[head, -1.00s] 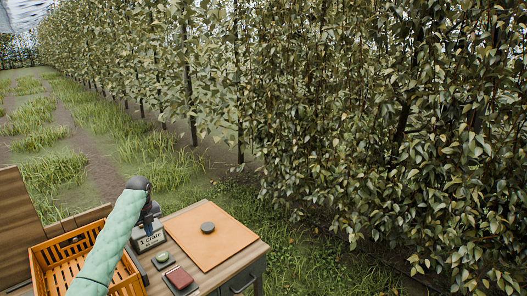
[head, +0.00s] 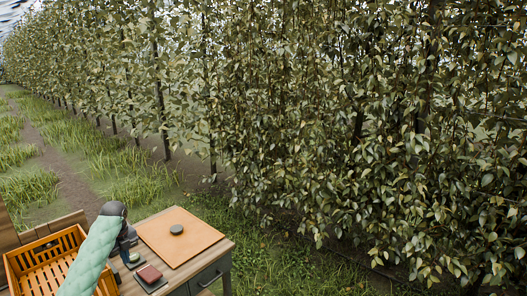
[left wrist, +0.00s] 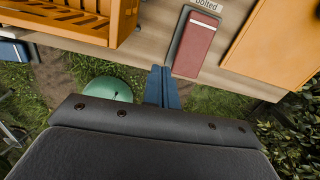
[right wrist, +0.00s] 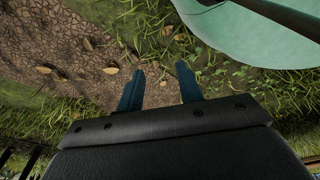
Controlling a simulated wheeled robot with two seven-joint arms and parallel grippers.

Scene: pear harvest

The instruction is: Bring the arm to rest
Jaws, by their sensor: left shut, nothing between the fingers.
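My left arm in its pale green sleeve (head: 90,258) reaches over the wooden table beside the orange crate (head: 28,246). My left gripper (left wrist: 162,72) is shut and empty in the left wrist view. Its blue fingertips show against the table edge, near the dark red block. In the head view its fingers are hard to make out. My right gripper (right wrist: 159,80) shows only in the right wrist view. Its two blue fingers are apart with nothing between them, above soil and grass.
Leafy trees (head: 330,130) stand behind and to the right. Grass lies between.

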